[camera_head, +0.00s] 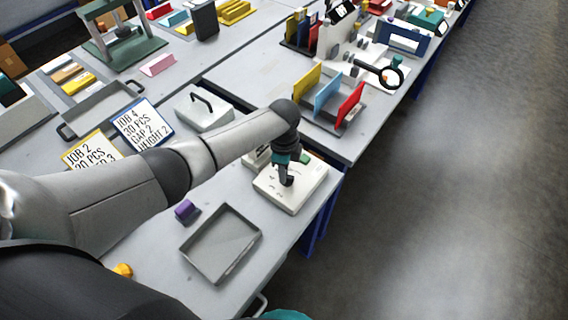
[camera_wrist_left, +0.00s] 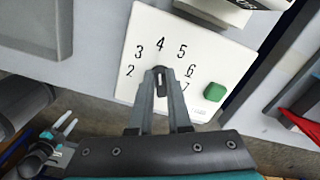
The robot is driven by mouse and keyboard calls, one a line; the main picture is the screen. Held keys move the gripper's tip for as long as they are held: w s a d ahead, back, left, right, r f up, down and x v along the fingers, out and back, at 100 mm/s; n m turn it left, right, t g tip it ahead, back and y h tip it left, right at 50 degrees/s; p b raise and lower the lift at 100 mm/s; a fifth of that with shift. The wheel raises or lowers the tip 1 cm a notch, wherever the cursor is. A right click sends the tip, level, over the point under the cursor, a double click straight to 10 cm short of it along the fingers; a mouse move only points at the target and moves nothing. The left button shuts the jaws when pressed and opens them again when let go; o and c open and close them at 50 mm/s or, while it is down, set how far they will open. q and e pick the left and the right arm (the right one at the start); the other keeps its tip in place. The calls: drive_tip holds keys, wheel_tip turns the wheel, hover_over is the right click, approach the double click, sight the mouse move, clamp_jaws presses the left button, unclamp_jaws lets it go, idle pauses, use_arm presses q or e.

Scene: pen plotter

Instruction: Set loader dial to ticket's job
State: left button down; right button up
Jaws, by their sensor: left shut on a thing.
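The loader's white dial panel (camera_head: 305,190) lies near the bench's right edge; the wrist view shows its numerals 2 to 7 around the dial (camera_wrist_left: 200,45). My left gripper (camera_head: 287,180) is down over the panel, shut on the dark dial knob (camera_wrist_left: 160,76). The knob's narrow end seems to face the 4; its exact setting is partly hidden by the fingers.
A green button (camera_wrist_left: 214,92) sits on the panel beside the dial. An empty grey tray (camera_head: 220,245) and a purple block (camera_head: 186,210) lie in front. A rack with coloured dividers (camera_head: 330,100) stands beyond. Open floor lies right.

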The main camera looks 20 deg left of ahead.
use_arm(q)
drive_tip(key=n+p, duration=0.1)
drive_tip(key=n, duration=0.1)
drive_tip(key=n+p, duration=0.1)
drive_tip(key=shift+s+d+r+n, duration=0.1)
drive_tip(key=shift+s+r+n, duration=0.1)
drive_tip(key=shift+n, duration=0.2)
drive_tip(key=n+p, duration=0.2)
drive_tip(key=n, duration=0.1)
drive_tip(key=shift+s+d+f+n, duration=0.1)
drive_tip(key=shift+s+n, duration=0.05)
drive_tip(key=shift+n, duration=0.15)
drive_tip(key=n+p, duration=0.1)
drive_tip(key=n, duration=0.2)
drive_tip(key=shift+s+d+n, duration=0.1)
drive_tip(key=shift+n, duration=0.2)
drive_tip(key=shift+d+f+n+p, duration=0.15)
drive_tip(key=shift+n+p, duration=0.55)
drive_tip(key=shift+n, duration=1.3)
drive_tip(key=c, duration=0.9)
unclamp_jaws()
drive_tip(key=shift+o, duration=0.2)
drive_tip(key=shift+r, duration=0.2)
